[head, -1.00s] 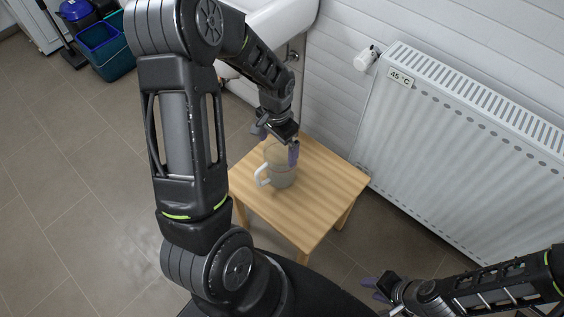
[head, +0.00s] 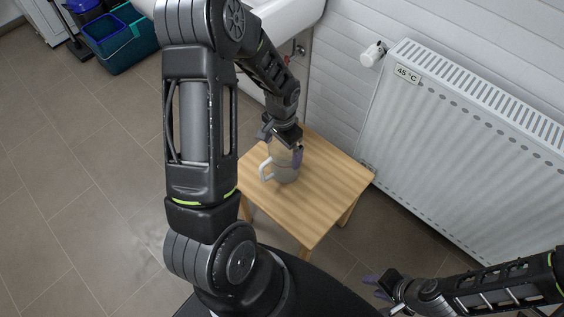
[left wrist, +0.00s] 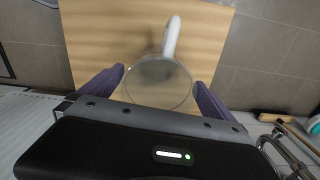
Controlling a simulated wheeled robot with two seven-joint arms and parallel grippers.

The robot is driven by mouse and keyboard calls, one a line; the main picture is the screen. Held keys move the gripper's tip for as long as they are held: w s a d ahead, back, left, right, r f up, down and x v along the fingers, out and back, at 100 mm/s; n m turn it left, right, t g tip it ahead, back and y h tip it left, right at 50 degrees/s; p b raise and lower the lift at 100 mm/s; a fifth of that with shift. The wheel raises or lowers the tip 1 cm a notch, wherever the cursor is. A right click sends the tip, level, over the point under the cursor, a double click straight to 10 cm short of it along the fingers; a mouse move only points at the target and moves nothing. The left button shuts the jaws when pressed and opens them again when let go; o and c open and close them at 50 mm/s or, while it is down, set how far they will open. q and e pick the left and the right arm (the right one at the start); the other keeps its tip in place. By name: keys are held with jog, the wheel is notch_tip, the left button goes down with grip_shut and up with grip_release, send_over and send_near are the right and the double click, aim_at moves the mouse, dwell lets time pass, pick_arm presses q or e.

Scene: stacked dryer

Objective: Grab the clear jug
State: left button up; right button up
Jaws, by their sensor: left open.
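The clear jug (head: 285,165) stands upright on a small wooden table, its white handle towards the left in the head view. My left gripper (head: 284,146) is over the top of the jug, fingers pointing down. In the left wrist view the jug's round rim (left wrist: 158,82) lies between the two purple fingers of my left gripper (left wrist: 160,88), with the handle pointing away. The fingers are spread on either side of the rim; a gap shows on the right, and contact on the left is unclear. My right gripper (head: 376,288) is at the lower right, away from the table; its jaw gap is unclear.
The wooden table (head: 325,195) is otherwise bare. A white radiator (head: 475,150) stands along the wall to the right. A white basin (head: 285,20) is behind the table. Blue and teal buckets (head: 120,35) stand at the far left on the tiled floor.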

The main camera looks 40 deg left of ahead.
pick_arm(q)
notch_tip(320, 180, down, 4)
jog(key=shift+r, duration=0.2)
jog(key=shift+c, duration=0.3)
jog(key=c, duration=1.1)
